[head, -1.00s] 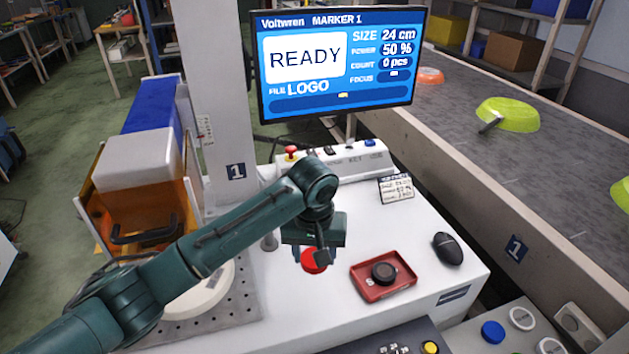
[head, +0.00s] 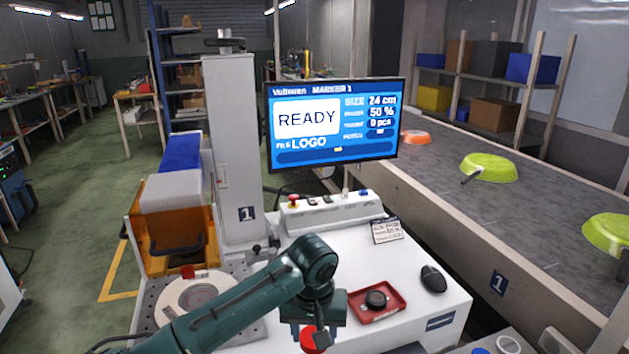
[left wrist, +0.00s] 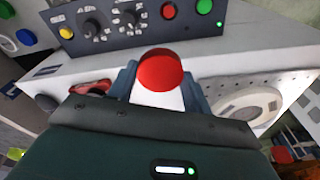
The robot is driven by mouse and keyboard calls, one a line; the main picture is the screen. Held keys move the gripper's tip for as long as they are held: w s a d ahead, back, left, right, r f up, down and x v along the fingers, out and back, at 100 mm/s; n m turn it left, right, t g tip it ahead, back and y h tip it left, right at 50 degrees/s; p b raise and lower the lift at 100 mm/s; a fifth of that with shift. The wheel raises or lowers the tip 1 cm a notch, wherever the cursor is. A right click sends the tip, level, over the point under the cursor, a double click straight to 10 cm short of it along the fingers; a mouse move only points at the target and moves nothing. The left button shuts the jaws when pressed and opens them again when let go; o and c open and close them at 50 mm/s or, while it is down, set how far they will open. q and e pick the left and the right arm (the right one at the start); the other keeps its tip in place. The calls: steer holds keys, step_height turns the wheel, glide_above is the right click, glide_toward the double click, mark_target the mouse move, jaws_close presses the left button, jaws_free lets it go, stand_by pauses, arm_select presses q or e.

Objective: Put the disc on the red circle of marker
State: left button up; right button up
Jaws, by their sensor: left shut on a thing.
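My right gripper is out of view.
A red tray (head: 397,304) holding a black round part stands right of the gripper, beside a black mouse (head: 433,279). A control box (head: 332,213) and the monitor (head: 335,125) stand behind. The conveyor (head: 540,225) with green pans runs at the right.

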arm_select(q)
steer(key=s+a+r+p, duration=0.1)
steer(key=s+a+r, duration=0.2)
steer(key=a, duration=0.3)
steer(key=s+a+r+p, duration=0.1)
steer(key=s+a+r, duration=0.2)
steer(key=a, duration=0.4)
steer(key=s+a+r+n, duration=0.1)
steer(key=s+a+r, duration=0.2)
steer(key=s+a, duration=0.2)
steer(key=shift+a+p, duration=0.4)
steer(key=shift+a, duration=0.25)
steer(key=shift+d, duration=0.1)
